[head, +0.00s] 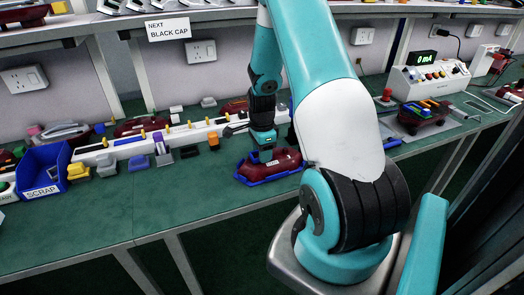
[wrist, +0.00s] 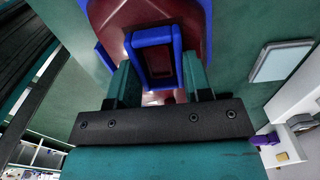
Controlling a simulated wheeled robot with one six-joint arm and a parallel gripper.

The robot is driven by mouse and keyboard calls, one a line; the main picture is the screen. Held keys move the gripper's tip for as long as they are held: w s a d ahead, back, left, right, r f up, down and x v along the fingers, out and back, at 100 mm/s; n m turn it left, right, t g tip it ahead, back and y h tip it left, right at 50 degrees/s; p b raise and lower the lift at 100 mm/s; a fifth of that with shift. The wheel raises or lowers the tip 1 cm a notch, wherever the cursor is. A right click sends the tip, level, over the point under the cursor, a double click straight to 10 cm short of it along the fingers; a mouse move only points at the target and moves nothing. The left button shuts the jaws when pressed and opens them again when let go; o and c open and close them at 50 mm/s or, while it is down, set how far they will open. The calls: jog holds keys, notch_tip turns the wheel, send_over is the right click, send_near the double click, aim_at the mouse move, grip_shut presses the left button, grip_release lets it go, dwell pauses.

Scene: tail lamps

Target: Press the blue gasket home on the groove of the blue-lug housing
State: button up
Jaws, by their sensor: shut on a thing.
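In the wrist view the blue gasket (wrist: 152,38), a rectangular blue ring, is between the two fingers of my gripper (wrist: 156,62). My gripper is shut on it. The dark red housing (wrist: 105,15) lies directly beyond the gasket, with blue edging along its sides. Whether the gasket touches the housing or sits in its groove I cannot tell; the groove is hidden. In the head view the housing (head: 285,163) lies on the green bench with blue along its lower edge. My gripper (head: 266,147) is just above its back left part. The gasket is not clear there.
A white rack (head: 205,137) with yellow pegs runs behind, with small coloured parts before it. A blue SCRAP bin (head: 42,178) stands at left. A tester (head: 428,79) reading 0 mA and another red housing (head: 424,117) are at right. The bench front left of the housing is clear.

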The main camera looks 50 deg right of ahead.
jog(key=o, duration=0.9)
notch_tip(320, 180, up, 17)
jog(key=shift+r, duration=0.2)
dwell(0.5)
